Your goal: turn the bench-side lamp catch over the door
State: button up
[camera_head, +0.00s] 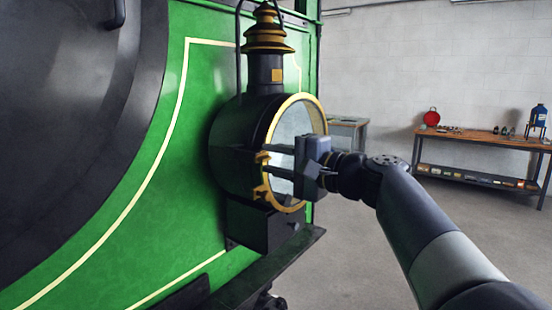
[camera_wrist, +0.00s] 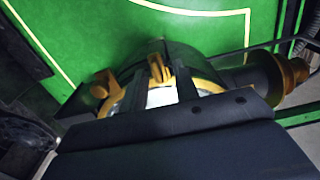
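The lamp (camera_head: 245,130) is a dark drum with a brass chimney top, mounted on the green front. Its round glass door (camera_head: 300,118) has a brass rim and looks closed. Two small brass fittings sit on the rim's left side, an upper one (camera_head: 262,157) and a lower one (camera_head: 262,192). I cannot tell which is the bench-side catch. My gripper (camera_head: 252,161) reaches across the door from the right, its fingers apart. In the wrist view the upper fitting (camera_wrist: 160,68) lies between the fingers, and the lower fitting (camera_wrist: 103,85) lies outside them. Contact is not clear.
The dark round boiler front (camera_head: 70,110) fills the left. A dark ledge (camera_head: 270,268) runs beneath the lamp. A wooden workbench (camera_head: 490,139) with a red item and a blue can (camera_head: 539,115) stands at the far right. The floor between is clear.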

jog(key=shift+d, duration=0.1)
jog(key=shift+s+d+f, duration=0.1)
jog(key=shift+s+d, duration=0.05)
jog(key=shift+d, duration=0.1)
jog(key=b+v, duration=0.2)
jog(key=v, duration=0.8)
jog(key=shift+a, duration=0.1)
jog(key=p+x, duration=0.2)
jog(key=x, duration=0.8)
jog(key=shift+w+a, duration=0.2)
jog(key=shift+a, duration=0.05)
jog(key=shift+d, duration=0.1)
